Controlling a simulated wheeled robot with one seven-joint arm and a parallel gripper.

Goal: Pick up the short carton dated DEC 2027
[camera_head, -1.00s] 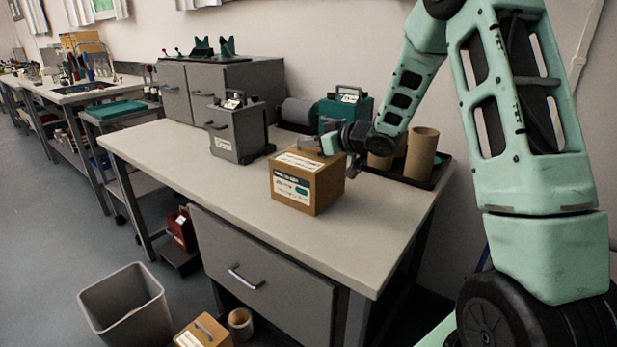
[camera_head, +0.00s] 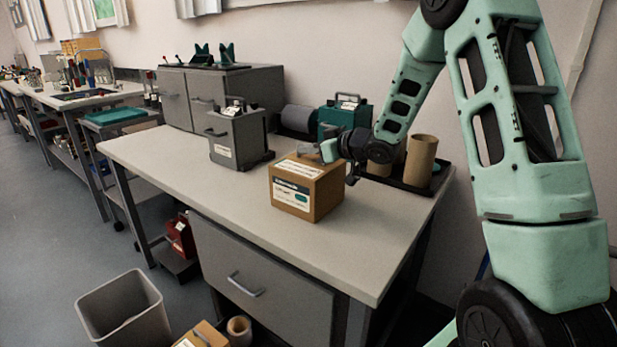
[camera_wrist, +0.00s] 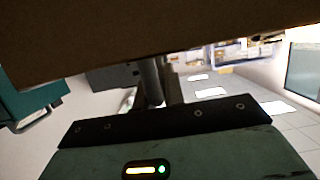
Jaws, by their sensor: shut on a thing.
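A brown carton (camera_head: 327,200) with white and green labels is at the front right part of the grey workbench (camera_head: 210,185). Its label print is too small to read a date. My gripper (camera_head: 318,152) is at the carton's top edge, coming from the right, and is shut on it. In the wrist view the carton's brown side (camera_wrist: 150,40) fills the top of the picture; the fingertips do not show clearly there. I cannot tell whether the carton's bottom touches the bench.
A grey case (camera_head: 237,138) and a teal case (camera_head: 345,112) stand behind the carton. A dark tray with cardboard tubes (camera_head: 421,160) is at the right. A bin (camera_head: 125,310), another carton (camera_head: 203,337) and a red case (camera_head: 181,235) are low in front.

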